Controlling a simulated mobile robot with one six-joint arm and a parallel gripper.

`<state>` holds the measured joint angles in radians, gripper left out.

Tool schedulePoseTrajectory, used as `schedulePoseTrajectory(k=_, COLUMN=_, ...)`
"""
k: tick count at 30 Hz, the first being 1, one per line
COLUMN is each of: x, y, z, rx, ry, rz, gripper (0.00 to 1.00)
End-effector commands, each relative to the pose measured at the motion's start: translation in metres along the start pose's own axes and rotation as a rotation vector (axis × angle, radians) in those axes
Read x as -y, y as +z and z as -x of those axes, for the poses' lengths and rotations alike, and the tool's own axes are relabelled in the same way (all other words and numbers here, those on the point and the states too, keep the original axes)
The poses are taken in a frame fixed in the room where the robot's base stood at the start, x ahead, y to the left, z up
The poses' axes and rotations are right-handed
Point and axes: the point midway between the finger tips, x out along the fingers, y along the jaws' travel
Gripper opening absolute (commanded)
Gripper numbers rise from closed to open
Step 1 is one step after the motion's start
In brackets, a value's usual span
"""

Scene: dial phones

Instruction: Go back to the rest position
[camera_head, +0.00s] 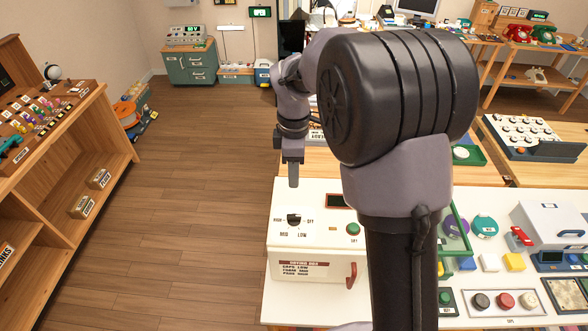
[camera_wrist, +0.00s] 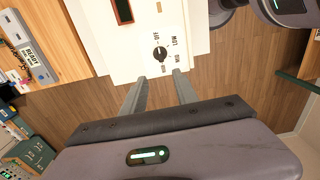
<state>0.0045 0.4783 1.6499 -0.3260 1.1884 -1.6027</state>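My gripper (camera_head: 293,184) hangs pointing down, above the back left part of a white box with a black dial (camera_head: 294,220). In the wrist view its two grey fingers (camera_wrist: 160,78) are apart with nothing between them. The same dial (camera_wrist: 160,53) shows just beyond the fingertips, apart from them. The dial's labels include OFF, LOW and MED; I cannot tell its exact setting. My arm reaches up and forward from the bottom of the head view and hides part of the table behind it.
The white box (camera_head: 313,244) has a green button (camera_head: 352,229) and a red handle (camera_head: 351,275). Right of my arm are buttons, a white case (camera_head: 551,224) and a knob panel (camera_head: 522,132). A wooden shelf (camera_head: 118,130) stands left; the floor (camera_head: 200,180) between is clear.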

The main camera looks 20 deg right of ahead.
Motion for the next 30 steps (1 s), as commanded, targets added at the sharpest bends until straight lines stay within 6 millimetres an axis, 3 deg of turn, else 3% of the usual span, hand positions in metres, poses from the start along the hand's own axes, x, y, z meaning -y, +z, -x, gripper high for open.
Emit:
schedulePoseTrajectory(k=8, x=0.000, y=0.000, z=-0.001, rx=0.000, ry=0.000, rz=-0.001, gripper=0.35)
schedulePoseTrajectory(k=11, x=0.012, y=0.001, z=-0.003, rx=-0.020, ry=0.027, rz=-0.088, gripper=0.35)
schedulePoseTrajectory(k=14, x=0.055, y=0.006, z=-0.010, rx=-0.099, ry=0.094, rz=-0.377, gripper=0.35)
schedulePoseTrajectory(k=17, x=0.120, y=0.015, z=-0.032, rx=-0.232, ry=0.145, rz=-0.768, gripper=0.35)
schedulePoseTrajectory(k=18, x=0.146, y=0.019, z=-0.044, rx=-0.292, ry=0.152, rz=-0.919, gripper=0.35)
schedulePoseTrajectory(k=22, x=0.213, y=0.029, z=-0.090, rx=-0.470, ry=0.131, rz=-1.323, gripper=0.35)
schedulePoseTrajectory(k=25, x=0.241, y=0.033, z=-0.115, rx=-0.562, ry=0.098, rz=-1.513, gripper=0.35)
schedulePoseTrajectory(k=30, x=0.253, y=0.035, z=-0.122, rx=-0.605, ry=0.075, rz=-1.606, gripper=0.35)
